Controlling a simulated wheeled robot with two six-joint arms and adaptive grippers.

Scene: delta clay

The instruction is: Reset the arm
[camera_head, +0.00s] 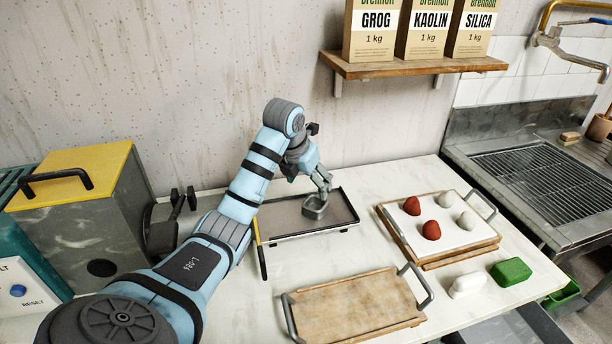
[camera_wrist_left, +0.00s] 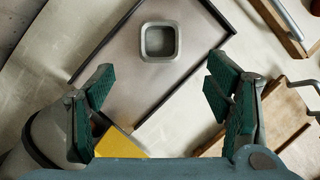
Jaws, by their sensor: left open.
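My left arm (camera_head: 240,185) reaches in from the left over the table. Its gripper (camera_head: 322,181) is open and empty above a grey tray. It also shows in the left wrist view (camera_wrist_left: 162,88), with its green-padded fingers spread wide. A small grey square cup or ring (camera_head: 314,208) sits on the tray (camera_head: 280,222), just below the gripper in the head view. In the left wrist view the square piece (camera_wrist_left: 159,41) lies beyond the fingertips, apart from them. My right gripper is not in view.
A wooden-edged board (camera_head: 440,235) holds red and pale lumps on the right. An empty wooden tray (camera_head: 355,308) lies in front. White (camera_head: 468,285) and green (camera_head: 511,272) blocks lie at right. A yellow-topped box (camera_head: 75,215) stands left, and a shelf (camera_head: 413,66) is above.

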